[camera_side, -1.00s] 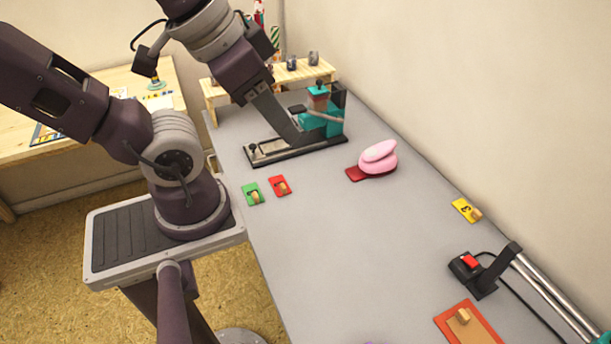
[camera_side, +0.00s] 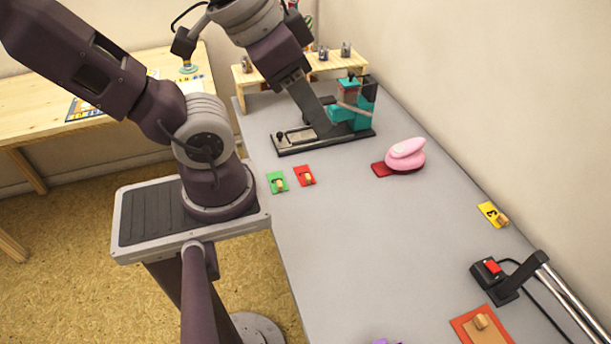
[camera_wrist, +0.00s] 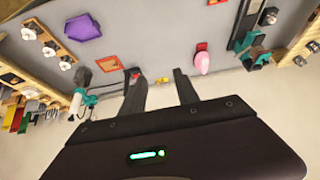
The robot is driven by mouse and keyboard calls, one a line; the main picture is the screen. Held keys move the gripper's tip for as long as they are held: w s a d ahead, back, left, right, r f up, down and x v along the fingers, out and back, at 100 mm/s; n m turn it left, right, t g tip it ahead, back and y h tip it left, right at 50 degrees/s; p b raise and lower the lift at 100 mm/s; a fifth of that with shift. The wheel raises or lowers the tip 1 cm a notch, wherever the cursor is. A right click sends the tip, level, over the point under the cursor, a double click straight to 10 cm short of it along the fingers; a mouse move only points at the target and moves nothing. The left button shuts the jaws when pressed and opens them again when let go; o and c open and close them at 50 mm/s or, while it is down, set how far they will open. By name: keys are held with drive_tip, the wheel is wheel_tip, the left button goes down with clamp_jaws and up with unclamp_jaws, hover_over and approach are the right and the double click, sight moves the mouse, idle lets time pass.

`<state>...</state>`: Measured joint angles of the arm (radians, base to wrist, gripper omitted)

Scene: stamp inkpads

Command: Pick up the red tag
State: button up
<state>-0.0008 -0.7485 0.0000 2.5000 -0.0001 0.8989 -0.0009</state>
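The red tag (camera_side: 305,176) lies flat on the grey table in the side view, with a small wooden grip on it. The green tag (camera_side: 277,182) lies just to its left. A small red patch at the top edge of the wrist view may be the red tag, but it is cut off. My gripper (camera_wrist: 157,75) is open in the wrist view, with empty space between its two dark fingers. In the side view the end of my arm is high, in front of the teal device, well above the red tag; the fingertips cannot be made out there.
A yellow tag (camera_side: 490,211), black switch (camera_side: 490,268) and orange pad (camera_side: 464,325) line the right side. The table around the red tag's front is clear.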

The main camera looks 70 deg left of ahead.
drive_tip(key=w+a+f+n+g, duration=0.2)
drive_tip(key=w+a+f+n, duration=0.35)
drive_tip(key=w, duration=0.35)
drive_tip(key=n+g, duration=0.4)
drive_tip(key=n, duration=0.8)
hover_over(308, 175)
wheel_tip(308, 175, down, 24)
drive_tip(key=shift+d, duration=0.15)
drive_tip(key=shift+n, duration=0.25)
drive_tip(key=f, duration=0.7)
drive_tip(key=shift+a+f, duration=0.2)
drive_tip(key=shift+f, duration=0.15)
clamp_jaws()
